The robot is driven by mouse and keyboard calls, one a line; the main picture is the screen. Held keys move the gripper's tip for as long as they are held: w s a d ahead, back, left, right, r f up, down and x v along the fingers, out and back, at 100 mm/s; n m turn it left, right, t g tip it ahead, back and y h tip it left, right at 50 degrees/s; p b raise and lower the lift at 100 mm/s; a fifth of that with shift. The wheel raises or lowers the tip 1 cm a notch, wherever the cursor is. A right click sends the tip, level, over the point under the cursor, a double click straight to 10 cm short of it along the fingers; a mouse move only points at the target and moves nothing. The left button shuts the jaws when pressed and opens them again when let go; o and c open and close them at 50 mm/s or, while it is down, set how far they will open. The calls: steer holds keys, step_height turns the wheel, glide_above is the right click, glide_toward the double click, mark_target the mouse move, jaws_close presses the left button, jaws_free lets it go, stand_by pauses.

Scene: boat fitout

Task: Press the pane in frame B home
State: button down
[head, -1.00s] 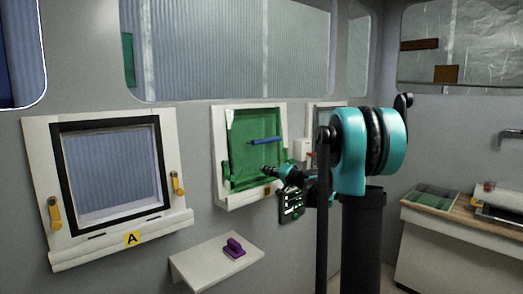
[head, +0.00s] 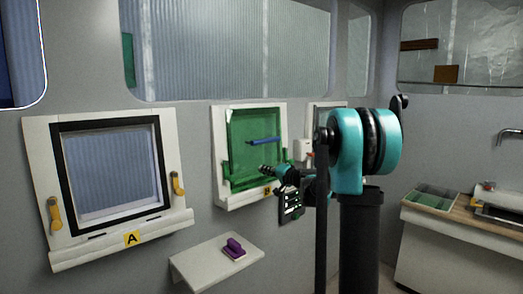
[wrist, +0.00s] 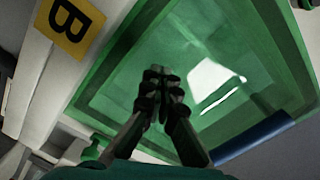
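Frame B (head: 219,181) is a pale window frame on the wall, with a yellow label (head: 267,191) below its opening. A green see-through pane (head: 243,164) with a blue bar handle (head: 264,141) covers the opening. How deep the pane's edges sit cannot be told. Green catches show at the lower sides. My gripper (head: 263,168) is in front of the pane's lower right part. In the wrist view my gripper (wrist: 163,88) has its black fingertips together, with nothing seen between them. The green pane (wrist: 130,60) is behind them; contact cannot be told.
Frame A (head: 41,150), with a black seal and yellow catches, is at the left. A small shelf (head: 205,262) below holds a purple-handled tool (head: 234,248). A counter (head: 440,222) with a green tray is at the right.

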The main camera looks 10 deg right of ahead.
steer(key=shift+w+a, duration=0.3)
steer(key=shift+w, duration=0.1)
stand_by(0.3)
steer(key=v, duration=0.9)
stand_by(0.8)
steer(key=s+a+f+n+g+h, duration=0.1)
steer(key=s+a+f+n+g, duration=0.4)
steer(key=s+f, duration=0.55)
steer(key=s+d+f+g+h, duration=0.1)
steer(key=s+d+f+h, duration=0.1)
steer(key=s+f, duration=0.4)
steer(key=s+d+f+g+h, duration=0.2)
steer(key=s+f, duration=0.4)
steer(key=s, duration=0.7)
steer(key=s+d+f+g+h, duration=0.1)
steer(key=s+d+f+h, duration=0.2)
steer(key=s, duration=0.7)
step_height(320, 180, down, 4)
steer(key=shift+s+d+f+g+h, duration=0.15)
steer(key=shift+d+g+h, duration=0.25)
steer(key=shift+h, duration=0.7)
